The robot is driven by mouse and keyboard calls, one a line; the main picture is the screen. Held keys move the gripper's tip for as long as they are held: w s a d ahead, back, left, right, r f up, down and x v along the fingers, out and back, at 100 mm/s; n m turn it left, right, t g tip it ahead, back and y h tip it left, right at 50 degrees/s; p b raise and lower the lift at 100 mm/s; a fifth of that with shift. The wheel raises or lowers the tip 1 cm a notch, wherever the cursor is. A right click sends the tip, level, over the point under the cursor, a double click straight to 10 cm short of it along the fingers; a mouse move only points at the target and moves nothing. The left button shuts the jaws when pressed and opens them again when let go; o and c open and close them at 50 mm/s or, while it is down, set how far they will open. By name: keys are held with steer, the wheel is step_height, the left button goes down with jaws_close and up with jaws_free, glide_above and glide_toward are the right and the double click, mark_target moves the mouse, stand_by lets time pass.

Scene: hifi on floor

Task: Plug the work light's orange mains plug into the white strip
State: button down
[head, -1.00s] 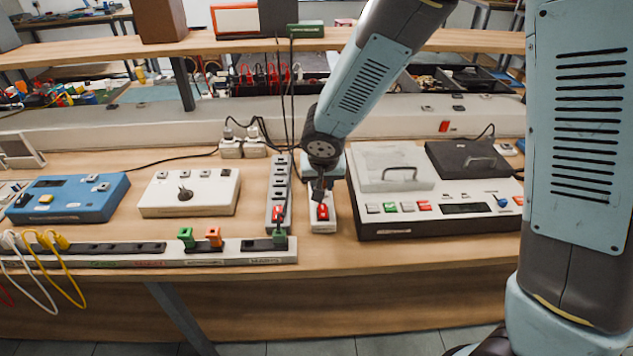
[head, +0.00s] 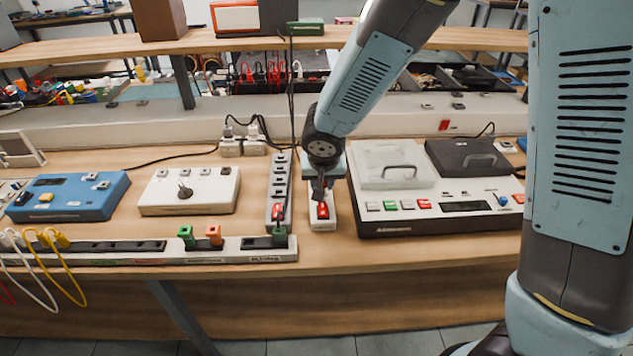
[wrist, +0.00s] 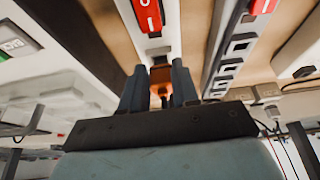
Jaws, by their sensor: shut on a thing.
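The orange plug (wrist: 161,76) is between the fingers of my gripper (wrist: 158,67) in the wrist view, and the fingers are shut on it. The white strip (wrist: 160,43) with its red switch (wrist: 148,14) lies right beyond the fingertips. In the head view my gripper (head: 320,187) points down over the white strip (head: 322,225), just behind the red switch (head: 322,211). The plug is hidden there by the gripper. I cannot tell whether its pins are in a socket. I cannot make out the work light.
A grey socket strip (head: 279,185) runs close to the left. A white instrument (head: 440,222) with lids stands close to the right. A front socket rail (head: 140,260) carries green and orange plugs. A shelf (head: 240,45) crosses behind. Dark cables hang near the gripper.

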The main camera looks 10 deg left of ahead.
steer(key=shift+f, duration=0.55)
stand_by(0.9)
steer(key=shift+s+f, duration=0.15)
steer(key=shift+f, duration=0.15)
stand_by(2.6)
steer(key=shift+r, duration=2.6)
steer(key=shift+w, duration=0.3)
